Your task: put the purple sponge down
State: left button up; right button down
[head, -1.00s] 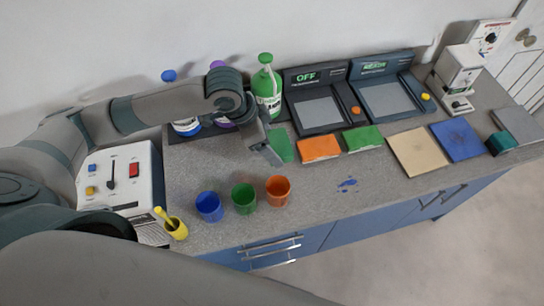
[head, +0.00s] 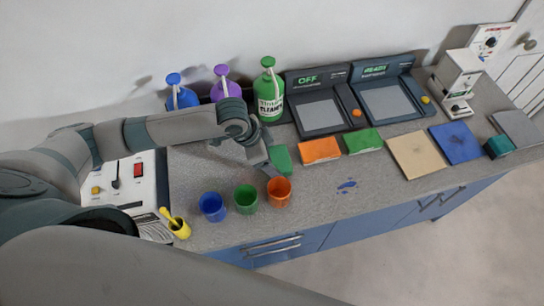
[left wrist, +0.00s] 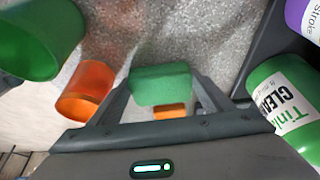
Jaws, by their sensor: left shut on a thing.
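No purple sponge shows in either view. My left gripper (head: 272,167) is shut on a green sponge-like block (head: 281,158). In the left wrist view the green block (left wrist: 161,84) sits between the two fingers (left wrist: 163,98). The block is over the grey counter, behind the orange cup (head: 279,192) and left of an orange sponge (head: 320,151). I cannot tell whether it touches the counter. My right gripper is not in view.
Blue (head: 212,207) and green (head: 245,199) cups stand at the front. Blue (head: 180,98), purple (head: 225,88) and green (head: 270,95) bottles stand behind. A green sponge (head: 362,141), a beige board (head: 417,155) and a blue board (head: 456,143) lie right. A blue stain (head: 347,187) marks clear counter.

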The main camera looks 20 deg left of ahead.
pick_arm(q)
jog(key=shift+f, duration=0.25)
jog(key=o, duration=0.7)
jog(key=shift+r, duration=0.1)
jog(key=shift+a+r, duration=0.15)
jog(key=shift+r, duration=0.3)
jog(key=b+v, duration=0.2)
jog(key=v, duration=0.9)
jog(key=shift+s+b, duration=0.15)
jog(key=shift+b, duration=0.2)
jog(key=shift+s, duration=0.1)
